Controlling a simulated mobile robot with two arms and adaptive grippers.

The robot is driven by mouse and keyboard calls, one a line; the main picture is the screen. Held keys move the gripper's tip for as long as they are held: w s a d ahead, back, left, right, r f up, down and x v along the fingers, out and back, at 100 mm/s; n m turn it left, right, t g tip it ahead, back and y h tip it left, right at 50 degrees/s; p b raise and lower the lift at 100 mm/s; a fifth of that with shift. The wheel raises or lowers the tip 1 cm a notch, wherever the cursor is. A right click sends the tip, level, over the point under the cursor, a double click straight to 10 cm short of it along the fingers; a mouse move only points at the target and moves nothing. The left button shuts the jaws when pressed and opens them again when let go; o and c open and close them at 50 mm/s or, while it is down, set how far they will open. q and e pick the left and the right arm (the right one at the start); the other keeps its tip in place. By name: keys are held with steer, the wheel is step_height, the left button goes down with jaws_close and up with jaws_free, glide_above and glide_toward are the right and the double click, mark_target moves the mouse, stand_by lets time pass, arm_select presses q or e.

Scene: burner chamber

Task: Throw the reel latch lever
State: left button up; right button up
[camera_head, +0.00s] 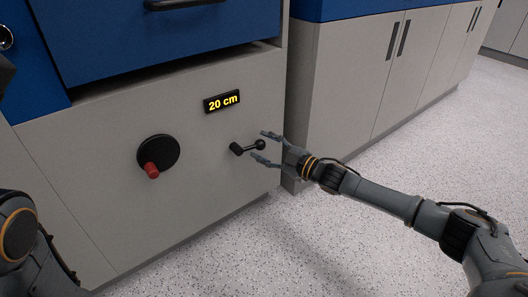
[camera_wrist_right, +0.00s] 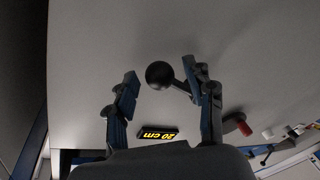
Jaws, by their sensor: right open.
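The reel latch lever (camera_head: 249,147) is a short black arm with a ball knob, on the grey front panel right of the round black dial. It points to the right. My right gripper (camera_head: 262,147) is open, with its fingertips on either side of the knob. In the right wrist view the black ball knob (camera_wrist_right: 159,74) lies between the open fingers, nearer the right one; whether that finger touches the lever I cannot tell. The pivot end is partly hidden there. My left arm shows at the lower left, but its gripper is out of sight.
A black dial (camera_head: 165,147) with a red handle (camera_head: 151,170) sits left of the lever. A display (camera_head: 222,102) reading "20 cm" is above. A blue drawer (camera_head: 160,40) overhangs the panel. Grey cabinets (camera_head: 350,85) stand behind right; the speckled floor (camera_head: 270,245) is clear.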

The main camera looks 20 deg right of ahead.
steer(key=shift+w+a, duration=0.1)
jaws_close()
stand_by(0.4)
